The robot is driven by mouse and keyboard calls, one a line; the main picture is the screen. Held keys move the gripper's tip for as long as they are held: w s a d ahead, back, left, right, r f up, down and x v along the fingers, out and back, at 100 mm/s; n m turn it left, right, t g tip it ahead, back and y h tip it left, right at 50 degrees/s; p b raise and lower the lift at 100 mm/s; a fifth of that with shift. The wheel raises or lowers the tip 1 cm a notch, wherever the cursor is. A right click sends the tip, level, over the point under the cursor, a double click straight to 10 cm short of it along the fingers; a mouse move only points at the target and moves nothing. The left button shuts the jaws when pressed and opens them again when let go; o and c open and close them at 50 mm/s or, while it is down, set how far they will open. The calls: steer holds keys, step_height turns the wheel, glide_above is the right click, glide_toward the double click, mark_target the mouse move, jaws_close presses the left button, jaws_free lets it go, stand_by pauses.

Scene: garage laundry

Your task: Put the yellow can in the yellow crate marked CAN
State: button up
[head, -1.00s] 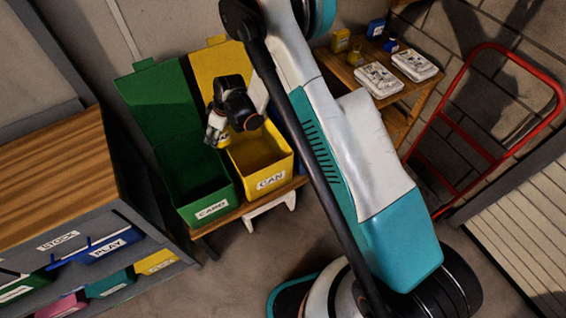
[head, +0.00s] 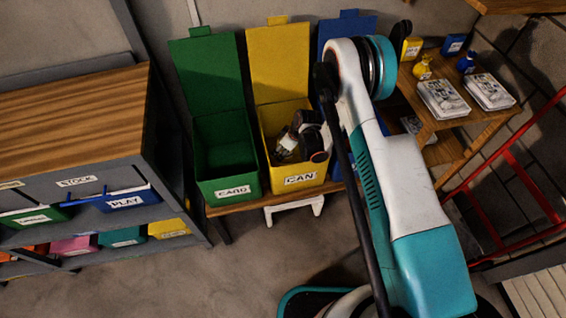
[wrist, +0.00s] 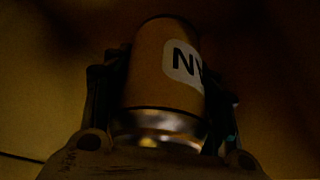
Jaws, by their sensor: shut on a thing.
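The yellow crate marked CAN (head: 302,181) stands on a low wooden bench with its yellow lid raised behind it. My gripper (head: 287,150) is down inside the crate's opening in the head view. In the wrist view, the yellow can (wrist: 160,70) is between the two fingers, and my gripper (wrist: 163,95) is shut on it. The can has a white label with dark letters, partly hidden, and a shiny metal end. Dark yellowish walls surround it in that view. In the head view the can is mostly hidden by my gripper.
A green crate marked CARD (head: 233,190) stands close on the left, lid raised. A blue lid (head: 338,32) rises on the right, partly behind my arm. A shelf unit (head: 80,150) is at left.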

steer(key=shift+f+b, duration=1.1)
steer(key=shift+f, duration=2.6)
steer(key=shift+f, duration=0.35)
steer(key=o, duration=0.8)
steer(key=shift+r, duration=0.1)
